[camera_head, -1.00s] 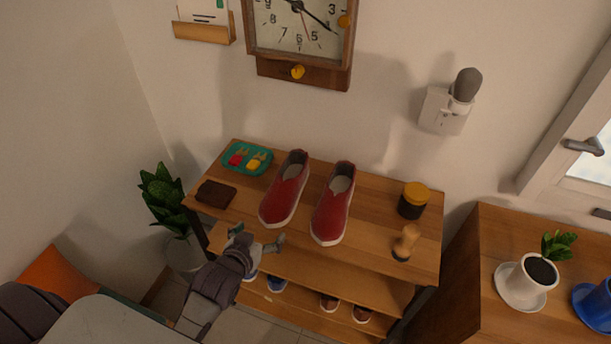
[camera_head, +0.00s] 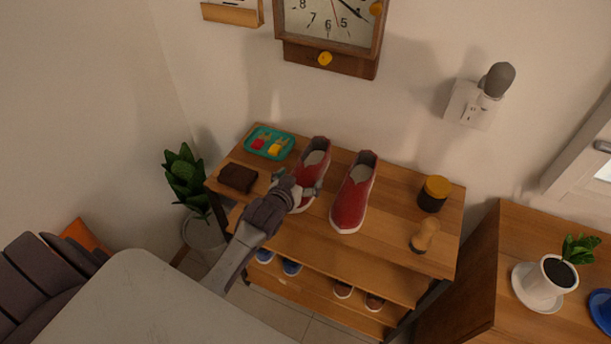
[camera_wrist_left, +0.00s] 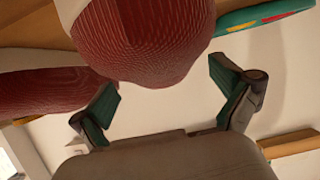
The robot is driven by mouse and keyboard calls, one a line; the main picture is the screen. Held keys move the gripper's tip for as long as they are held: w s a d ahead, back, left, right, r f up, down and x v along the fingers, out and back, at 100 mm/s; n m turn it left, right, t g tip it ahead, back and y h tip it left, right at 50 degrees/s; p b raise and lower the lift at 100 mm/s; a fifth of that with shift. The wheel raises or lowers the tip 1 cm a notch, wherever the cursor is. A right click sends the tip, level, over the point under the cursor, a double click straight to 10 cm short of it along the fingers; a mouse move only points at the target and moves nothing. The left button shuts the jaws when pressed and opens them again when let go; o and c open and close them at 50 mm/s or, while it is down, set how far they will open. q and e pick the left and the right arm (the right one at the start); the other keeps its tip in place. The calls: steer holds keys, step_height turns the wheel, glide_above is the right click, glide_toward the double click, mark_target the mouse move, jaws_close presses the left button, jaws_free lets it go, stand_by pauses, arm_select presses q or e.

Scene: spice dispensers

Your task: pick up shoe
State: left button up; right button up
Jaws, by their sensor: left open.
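Two red slip-on shoes with white soles stand on the top board of a wooden rack. The left shoe (camera_head: 314,172) is partly hidden behind my left gripper (camera_head: 299,188) in the head view. The right shoe (camera_head: 352,197) stands beside it, clear of the gripper. In the left wrist view, my left gripper (camera_wrist_left: 169,103) is open, its green-padded fingers apart on either side of the toe of a red shoe (camera_wrist_left: 158,45). The other red shoe (camera_wrist_left: 45,92) lies at the left there. I cannot tell whether the fingers touch the shoe. My right gripper is not seen.
On the rack (camera_head: 400,230) are a teal tray (camera_head: 268,143), a brown wallet-like item (camera_head: 238,178), a yellow-lidded jar (camera_head: 433,194) and a wooden brush (camera_head: 424,236). More shoes sit on lower shelves. A plant (camera_head: 186,179) stands left, a cabinet (camera_head: 480,270) right.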

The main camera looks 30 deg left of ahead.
arm_select(q)
steer(key=shift+x, duration=1.5)
steer(key=shift+s, duration=0.1)
steer(key=c, duration=1.2)
steer(key=shift+c, duration=0.4)
steer(key=shift+a+r, duration=0.1)
steer(key=shift+r, duration=0.05)
